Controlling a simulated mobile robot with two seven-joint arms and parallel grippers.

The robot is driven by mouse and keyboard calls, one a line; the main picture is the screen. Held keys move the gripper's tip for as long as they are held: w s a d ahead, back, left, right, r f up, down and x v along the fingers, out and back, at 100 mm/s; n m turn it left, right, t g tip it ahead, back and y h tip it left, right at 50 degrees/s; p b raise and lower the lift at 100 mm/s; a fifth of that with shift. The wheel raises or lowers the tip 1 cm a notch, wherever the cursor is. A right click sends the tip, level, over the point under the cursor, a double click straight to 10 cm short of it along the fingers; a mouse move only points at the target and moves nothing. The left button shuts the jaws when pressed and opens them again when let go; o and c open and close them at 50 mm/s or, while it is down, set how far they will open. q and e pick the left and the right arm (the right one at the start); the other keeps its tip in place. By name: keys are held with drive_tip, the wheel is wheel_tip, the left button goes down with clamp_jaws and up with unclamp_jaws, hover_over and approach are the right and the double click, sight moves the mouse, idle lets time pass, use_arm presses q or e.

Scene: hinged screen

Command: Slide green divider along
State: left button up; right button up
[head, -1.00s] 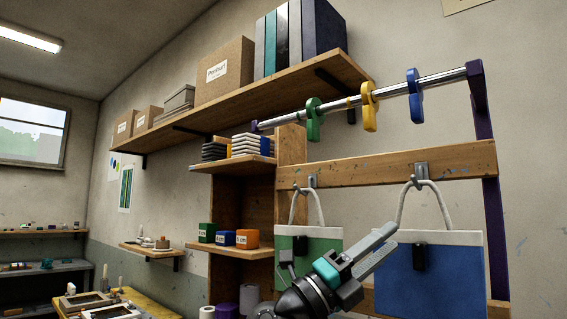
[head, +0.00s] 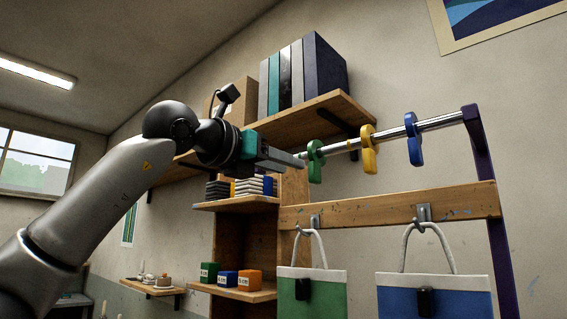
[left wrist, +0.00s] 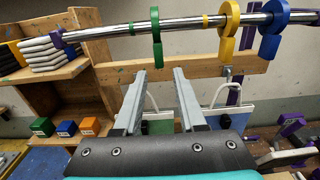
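The green divider (head: 315,160) hangs on a shiny metal rail (head: 345,147), left of the yellow divider (head: 368,149) and the blue divider (head: 413,139). My left gripper (head: 301,161) reaches in from the left, its fingertips close to the green divider in the head view. In the left wrist view my left gripper (left wrist: 158,73) is open, with a clear gap between its fingers. The green divider (left wrist: 156,38) stands ahead in line with that gap, its lower end just beyond the fingertips; no contact is visible. My right gripper is not in view.
A wooden crossbar (head: 390,209) runs below the rail and holds hooks with a green bag (head: 325,290) and a blue bag (head: 445,300). A purple post (head: 488,200) bears the rail's right end. A loaded shelf (head: 300,120) is behind on the wall.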

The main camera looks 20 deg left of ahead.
sight(311, 173)
use_arm(q)
drive_tip(key=p+x, duration=0.5)
drive_tip(key=x, duration=0.3)
drive_tip(key=shift+w+r, duration=0.1)
drive_tip(key=shift+r, duration=0.05)
drive_tip(key=shift+c, duration=0.7)
clamp_jaws()
